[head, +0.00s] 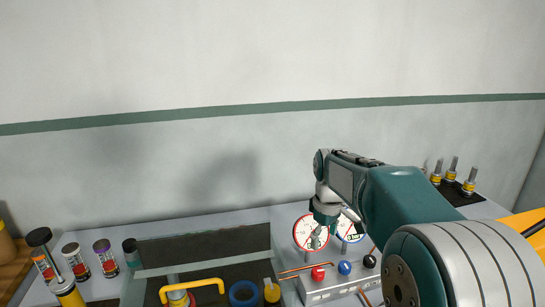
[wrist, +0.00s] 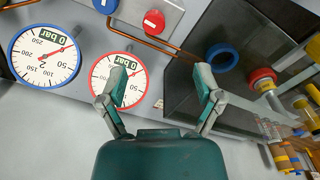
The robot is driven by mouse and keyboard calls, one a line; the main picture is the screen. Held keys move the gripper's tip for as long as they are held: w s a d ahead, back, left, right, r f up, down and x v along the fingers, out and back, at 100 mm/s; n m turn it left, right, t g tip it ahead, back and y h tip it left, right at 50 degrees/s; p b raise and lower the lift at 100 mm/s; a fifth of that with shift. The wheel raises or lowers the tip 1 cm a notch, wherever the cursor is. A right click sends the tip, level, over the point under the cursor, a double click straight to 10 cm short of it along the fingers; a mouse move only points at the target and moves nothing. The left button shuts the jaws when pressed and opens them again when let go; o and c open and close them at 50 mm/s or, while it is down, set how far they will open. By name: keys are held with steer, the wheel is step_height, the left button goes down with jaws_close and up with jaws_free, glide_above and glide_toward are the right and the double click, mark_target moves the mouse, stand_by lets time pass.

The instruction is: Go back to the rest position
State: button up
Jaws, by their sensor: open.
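My gripper (wrist: 165,82) is open and empty in the wrist view, its two fingers spread apart. In the head view the arm reaches out from the lower right, and my gripper (head: 325,220) hangs down in front of the two gauges, hiding part of them. The red-rimmed gauge (wrist: 104,88) sits behind the left finger in the wrist view, and the blue-rimmed gauge (wrist: 30,68) is farther left. I cannot tell the exact gap between the fingers and the red-rimmed gauge.
A panel (head: 325,290) carries red (head: 318,273), blue (head: 344,268) and black knobs. A dark tray holds a yellow handle (head: 205,284), a blue ring (head: 243,292) and a yellow part. Several cylinders (head: 75,262) stand at left, several yellow-banded pegs (head: 452,170) at right. A wall is behind.

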steer(key=s+r+m+t, duration=0.1)
steer(key=s+r+m, duration=0.15)
steer(key=s, duration=0.45)
steer(key=s+r+m+t, duration=0.2)
steer(key=s+r, duration=0.1)
steer(key=s, duration=0.5)
steer(key=s+f+m+t, duration=0.2)
steer(key=s+f+m, duration=0.1)
steer(key=s, duration=0.9)
steer(key=shift+f, duration=0.2)
steer(key=shift+m, duration=0.25)
steer(key=c, duration=0.4)
steer(key=shift+s, duration=0.15)
